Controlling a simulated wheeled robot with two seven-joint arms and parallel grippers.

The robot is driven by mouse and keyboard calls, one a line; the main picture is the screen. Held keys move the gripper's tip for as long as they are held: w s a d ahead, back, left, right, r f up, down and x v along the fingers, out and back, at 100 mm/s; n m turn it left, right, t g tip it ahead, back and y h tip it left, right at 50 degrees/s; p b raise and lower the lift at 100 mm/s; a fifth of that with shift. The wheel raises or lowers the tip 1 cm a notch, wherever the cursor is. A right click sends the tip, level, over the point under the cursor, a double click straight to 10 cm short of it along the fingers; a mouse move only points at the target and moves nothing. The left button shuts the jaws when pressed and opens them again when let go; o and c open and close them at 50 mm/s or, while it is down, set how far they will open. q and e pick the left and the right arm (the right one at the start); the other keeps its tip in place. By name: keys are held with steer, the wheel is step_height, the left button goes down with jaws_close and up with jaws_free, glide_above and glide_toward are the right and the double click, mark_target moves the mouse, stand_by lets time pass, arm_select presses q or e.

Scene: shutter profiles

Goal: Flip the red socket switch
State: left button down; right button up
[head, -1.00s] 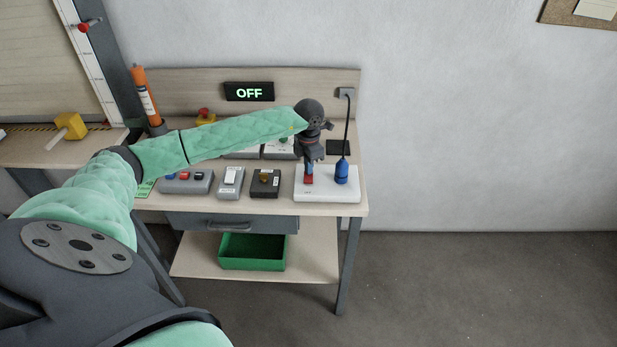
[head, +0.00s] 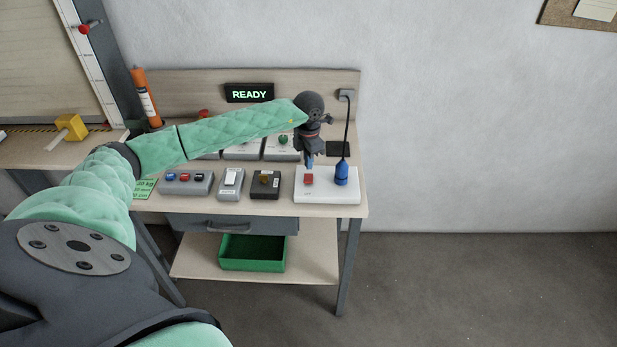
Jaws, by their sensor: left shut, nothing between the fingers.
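The red socket switch (head: 308,179) sits on the left part of a white socket block (head: 328,197) at the right of the bench. A blue plug (head: 341,174) with a black cable stands in the block, right of the switch. My left gripper (head: 309,163) is shut and empty, pointing down just above and behind the red switch, with a small gap between its tips and the switch. The display (head: 249,93) on the back panel reads READY. My right gripper is not in view.
A green bin (head: 252,253) is on the lower shelf.

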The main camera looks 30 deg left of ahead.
mark_target(309, 175)
arm_select(q)
steer(key=shift+r+p, duration=0.35)
steer(key=shift+r, duration=1.55)
